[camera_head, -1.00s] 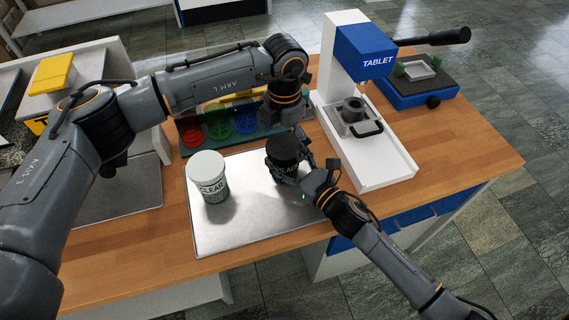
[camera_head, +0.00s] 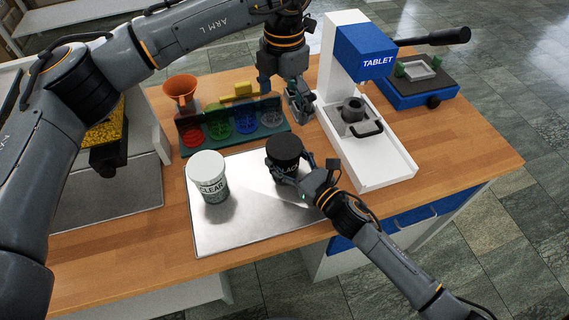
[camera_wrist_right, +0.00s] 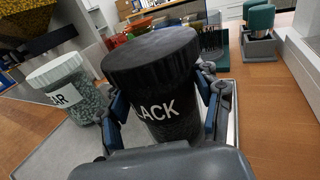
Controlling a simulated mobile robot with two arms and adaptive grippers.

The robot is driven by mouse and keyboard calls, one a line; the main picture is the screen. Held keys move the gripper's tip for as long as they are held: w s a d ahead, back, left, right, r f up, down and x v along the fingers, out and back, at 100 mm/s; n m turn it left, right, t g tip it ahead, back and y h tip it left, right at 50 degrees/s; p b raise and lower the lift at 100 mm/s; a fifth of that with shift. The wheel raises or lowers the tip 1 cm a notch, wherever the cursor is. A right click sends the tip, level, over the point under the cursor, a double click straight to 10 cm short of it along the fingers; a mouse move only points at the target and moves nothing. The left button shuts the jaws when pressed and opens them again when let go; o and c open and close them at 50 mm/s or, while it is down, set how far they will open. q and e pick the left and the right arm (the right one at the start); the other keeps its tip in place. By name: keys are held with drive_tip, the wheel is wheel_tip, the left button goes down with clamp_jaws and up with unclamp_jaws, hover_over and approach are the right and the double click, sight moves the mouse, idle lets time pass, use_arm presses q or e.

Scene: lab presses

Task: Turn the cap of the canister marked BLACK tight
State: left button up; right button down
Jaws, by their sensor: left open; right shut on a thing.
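The black canister (camera_head: 287,172) stands upright on the metal tray (camera_head: 235,232), with its black cap (camera_head: 284,148) on top. In the right wrist view the canister (camera_wrist_right: 172,125) shows part of its label, "LACK", and its ribbed cap (camera_wrist_right: 150,55) sits on it; I cannot tell how tight. My right gripper (camera_head: 286,178) is shut on the canister's body, with a finger on either side below the cap. My left gripper (camera_head: 284,98) is open and empty, raised above and behind the canister, apart from the cap, near the coloured rack.
A canister marked CLEAR (camera_head: 208,178) stands on the tray to the left. Behind is a rack (camera_head: 190,142) with coloured discs and an orange funnel (camera_head: 180,88). The white and blue TABLET press (camera_head: 365,50) stands close on the right. The tray's front is clear.

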drive_tip(key=shift+c, duration=0.8)
unclamp_jaws()
drive_tip(key=v, duration=1.2)
